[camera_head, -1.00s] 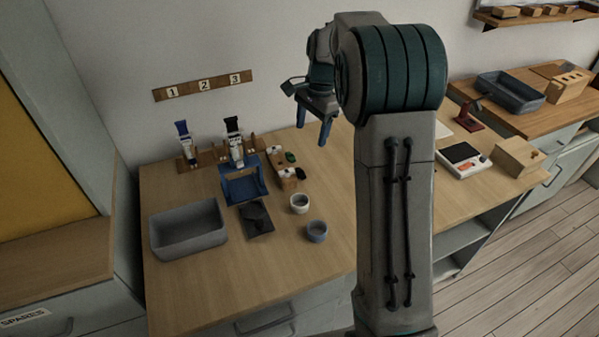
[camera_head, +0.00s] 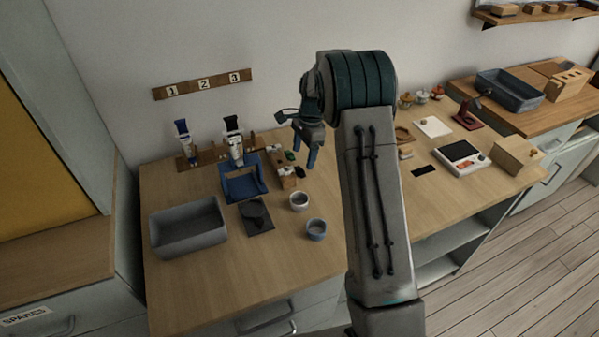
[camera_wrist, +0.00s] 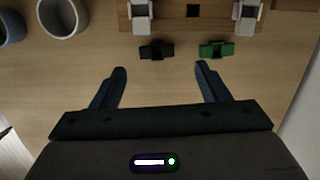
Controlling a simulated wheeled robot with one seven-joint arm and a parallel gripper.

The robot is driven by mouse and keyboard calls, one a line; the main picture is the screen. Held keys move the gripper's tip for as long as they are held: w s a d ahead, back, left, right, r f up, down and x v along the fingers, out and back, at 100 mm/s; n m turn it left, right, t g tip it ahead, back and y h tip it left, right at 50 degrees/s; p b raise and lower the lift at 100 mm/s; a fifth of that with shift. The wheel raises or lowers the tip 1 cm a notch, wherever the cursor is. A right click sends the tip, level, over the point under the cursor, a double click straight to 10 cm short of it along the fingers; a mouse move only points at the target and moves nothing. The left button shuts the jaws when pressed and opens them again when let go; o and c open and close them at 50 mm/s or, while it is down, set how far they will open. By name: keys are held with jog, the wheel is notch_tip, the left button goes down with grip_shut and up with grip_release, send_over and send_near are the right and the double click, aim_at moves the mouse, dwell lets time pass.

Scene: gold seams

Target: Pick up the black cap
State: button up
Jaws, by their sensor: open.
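The black cap (camera_wrist: 156,50) lies on the wooden table in the wrist view, just past the gap between my fingertips. It is a small dark piece beside a green cap (camera_wrist: 217,49), which lies to its right. In the head view the black cap (camera_head: 301,172) sits by the right side of a small wooden rack, with the green cap (camera_head: 290,155) behind it. My gripper (camera_wrist: 161,68) is open and empty, its fingers pointing toward the caps. In the head view my gripper (camera_head: 309,155) hangs near the caps; its height above the table is hard to tell.
The wooden rack (camera_wrist: 170,22) with white fittings stands just beyond the caps. A white cup (camera_head: 299,202) and a blue-grey cup (camera_head: 316,230) stand nearby. A blue stand (camera_head: 243,190), a dark square plate (camera_head: 257,217) and a grey bin (camera_head: 188,241) are further left.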

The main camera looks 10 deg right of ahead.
aim_at(300, 173)
jog(key=f, duration=0.3)
jog(key=a+f, duration=0.1)
jog(key=f, duration=0.1)
jog(key=shift+s+p, duration=0.35)
jog(key=shift+p, duration=0.05)
jog(key=shift+c, duration=0.3)
jog(key=c, duration=1)
